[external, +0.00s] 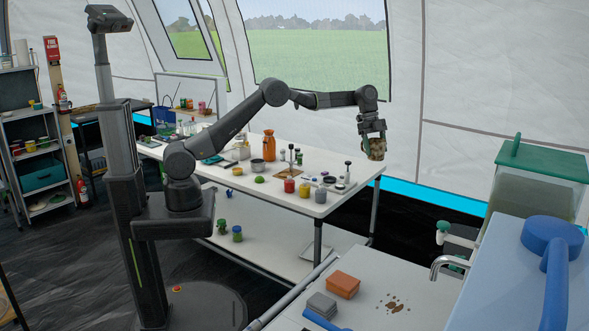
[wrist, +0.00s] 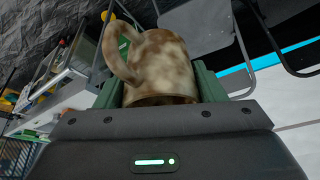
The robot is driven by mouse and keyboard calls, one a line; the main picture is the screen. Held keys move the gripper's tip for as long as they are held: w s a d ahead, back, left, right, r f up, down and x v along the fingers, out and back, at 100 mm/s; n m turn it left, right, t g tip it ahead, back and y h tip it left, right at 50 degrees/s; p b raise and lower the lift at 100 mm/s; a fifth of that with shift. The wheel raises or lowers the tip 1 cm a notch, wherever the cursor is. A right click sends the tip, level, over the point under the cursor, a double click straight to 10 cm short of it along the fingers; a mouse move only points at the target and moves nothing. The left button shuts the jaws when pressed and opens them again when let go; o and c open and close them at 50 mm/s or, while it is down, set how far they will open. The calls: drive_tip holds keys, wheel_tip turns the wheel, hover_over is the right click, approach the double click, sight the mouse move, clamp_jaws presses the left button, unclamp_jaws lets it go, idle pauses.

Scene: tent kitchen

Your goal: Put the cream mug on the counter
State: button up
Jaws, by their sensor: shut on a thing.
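The cream mug (external: 377,150), mottled cream and brown, is held up in the air at the end of my outstretched arm. My gripper (external: 374,144) is shut on it, with the fingers pointing down. In the wrist view the mug (wrist: 165,65) fills the space between my gripper's green fingers (wrist: 158,85), its handle at the upper left. A light counter (external: 362,262) with a tap is at the lower right of the external view, nearer the camera than the mug.
On the counter lie an orange block (external: 342,284), a grey block (external: 321,305) and brown crumbs (external: 392,304). A tap (external: 447,263) and a green-lidded container (external: 535,185) stand at the right. A long white table (external: 318,208) behind holds bottles, jars and an orange bottle (external: 269,146).

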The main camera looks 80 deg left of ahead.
drive_tip(key=s+d+m+g+p, duration=0.15)
drive_tip(key=s+d+m, duration=0.3)
drive_tip(key=d, duration=0.95)
drive_tip(key=s+d+m+g, duration=0.25)
drive_tip(key=d+m, duration=0.25)
drive_tip(key=d, duration=0.9)
drive_tip(key=s+d+m+g+y, duration=0.1)
drive_tip(key=s+d+m, duration=0.3)
drive_tip(key=s+d, duration=0.4)
drive_tip(key=s+d+m+g+y, duration=0.1)
drive_tip(key=s+d+m, duration=0.35)
drive_tip(key=d, duration=0.65)
drive_tip(key=f, duration=0.3)
drive_tip(key=f+p, duration=0.1)
drive_tip(key=f, duration=0.6)
drive_tip(key=shift+s+a+p, duration=0.3)
drive_tip(key=shift+a+p, duration=0.05)
wheel_tip(320, 180, down, 4)
drive_tip(key=shift+r+p, duration=0.2)
drive_tip(key=shift+p, duration=0.25)
drive_tip(key=shift+f, duration=0.3)
drive_tip(key=shift+f, duration=0.1)
